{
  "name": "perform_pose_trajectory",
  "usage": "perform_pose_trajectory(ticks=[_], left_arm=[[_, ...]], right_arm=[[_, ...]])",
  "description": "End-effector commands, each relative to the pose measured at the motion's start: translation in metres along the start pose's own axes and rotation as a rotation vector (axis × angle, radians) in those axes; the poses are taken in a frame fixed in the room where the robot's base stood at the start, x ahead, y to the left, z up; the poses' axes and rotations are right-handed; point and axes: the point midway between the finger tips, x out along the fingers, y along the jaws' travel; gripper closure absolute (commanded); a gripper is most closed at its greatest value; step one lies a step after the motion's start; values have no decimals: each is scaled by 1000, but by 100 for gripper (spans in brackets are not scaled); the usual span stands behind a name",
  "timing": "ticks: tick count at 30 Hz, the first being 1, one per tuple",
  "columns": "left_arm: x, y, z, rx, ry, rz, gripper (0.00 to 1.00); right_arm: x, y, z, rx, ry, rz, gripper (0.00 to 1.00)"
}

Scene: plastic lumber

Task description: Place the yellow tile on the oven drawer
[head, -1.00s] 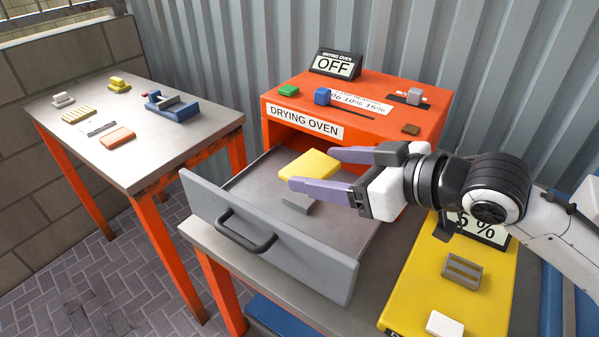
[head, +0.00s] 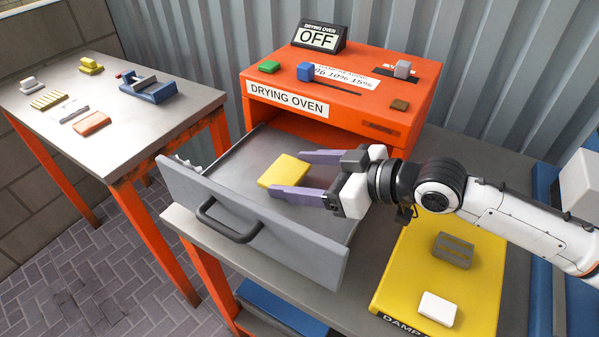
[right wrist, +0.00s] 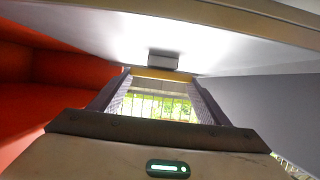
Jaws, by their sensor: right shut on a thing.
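The yellow tile (head: 284,171) is a flat slab between the fingertips of my right gripper (head: 287,173). The right gripper is shut on it. The tile is inside the outline of the open grey oven drawer (head: 227,178), low over its floor. I cannot tell whether it touches the floor. In the right wrist view the tile's edge (right wrist: 160,74) shows as a yellow strip between the fingers. The drawer is pulled out of the orange drying oven (head: 345,112). My left gripper is not in view.
A yellow panel (head: 412,262) with a white block (head: 438,309) and a grey block (head: 453,250) lies right of the drawer. A side table (head: 110,135) at left holds several small items. The oven top carries coloured blocks and an OFF sign (head: 318,36).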

Motion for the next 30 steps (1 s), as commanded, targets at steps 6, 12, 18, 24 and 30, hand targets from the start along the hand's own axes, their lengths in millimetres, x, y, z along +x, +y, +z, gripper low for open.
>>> perform_pose_trajectory(ticks=[6, 12, 18, 24, 30], left_arm=[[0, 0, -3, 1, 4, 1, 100], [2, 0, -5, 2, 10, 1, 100], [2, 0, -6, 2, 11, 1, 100], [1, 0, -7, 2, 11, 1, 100], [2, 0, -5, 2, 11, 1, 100]], right_arm=[[0, 0, 0, -1, 4, 1, 53], [2, 0, 3, 0, 3, 1, 22], [2, 0, 3, -1, 3, 1, 12], [0, 0, 0, -1, 3, 1, 12], [-26, 2, 1, -2, 1, 4, 12]])
